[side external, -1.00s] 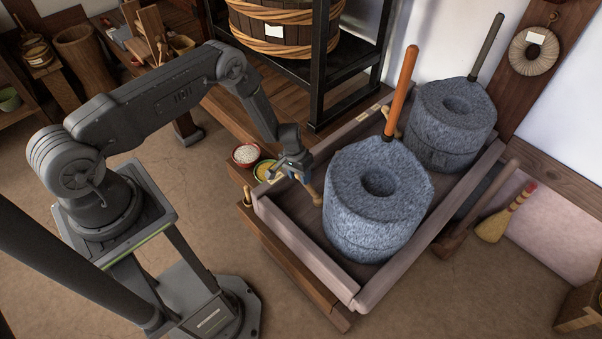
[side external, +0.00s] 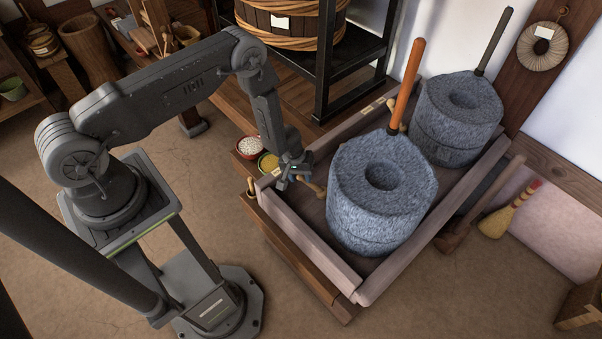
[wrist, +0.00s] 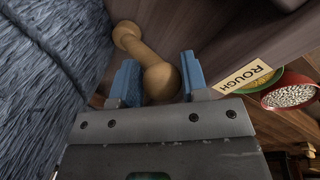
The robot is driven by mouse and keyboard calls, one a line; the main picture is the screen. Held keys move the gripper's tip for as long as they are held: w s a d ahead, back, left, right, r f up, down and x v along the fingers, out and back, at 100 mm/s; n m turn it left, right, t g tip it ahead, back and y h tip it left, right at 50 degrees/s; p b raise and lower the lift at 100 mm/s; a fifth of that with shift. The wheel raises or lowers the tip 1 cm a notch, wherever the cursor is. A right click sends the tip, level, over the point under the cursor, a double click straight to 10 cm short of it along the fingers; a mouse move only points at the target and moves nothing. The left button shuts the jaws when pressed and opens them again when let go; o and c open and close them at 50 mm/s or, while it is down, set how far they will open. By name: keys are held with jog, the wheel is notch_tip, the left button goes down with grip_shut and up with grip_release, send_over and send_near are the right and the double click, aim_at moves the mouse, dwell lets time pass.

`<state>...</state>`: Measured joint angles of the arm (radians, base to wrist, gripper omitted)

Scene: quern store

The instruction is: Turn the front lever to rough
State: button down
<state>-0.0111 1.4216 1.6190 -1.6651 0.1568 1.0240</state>
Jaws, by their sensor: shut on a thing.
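The front lever (side external: 316,189) is a pale wooden handle with a round knob, low beside the near quern (side external: 380,210) at the tray's left end. In the wrist view my gripper (wrist: 161,84) has its two blue fingers on either side of the lever's knob and is shut on it. The lever's shaft (wrist: 132,42) runs up and left from the knob. A cream label reading ROUGH (wrist: 243,76) lies just right of the fingers. In the side view my gripper (side external: 288,178) is at the tray's left corner and partly hides the lever.
The wooden tray (side external: 310,245) holds both querns; the far quern (side external: 455,120) stands behind. The near quern has an upright orange handle (side external: 406,85). A red bowl of white grain (side external: 249,147) and a bowl of yellow grain (side external: 268,163) sit close behind my gripper.

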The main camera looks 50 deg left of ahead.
jog(key=shift+s+n, duration=0.25)
jog(key=shift+n, duration=0.05)
dwell(0.4)
jog(key=c, duration=0.7)
grip_release()
jog(key=shift+w+d, duration=0.1)
jog(key=shift+o, duration=0.2)
jog(key=shift+r, duration=0.1)
notch_tip(320, 180, up, 13)
jog(key=s+a, duration=0.1)
jog(key=a, duration=0.1)
jog(key=shift+s+r, duration=0.15)
jog(key=shift+s, duration=0.2)
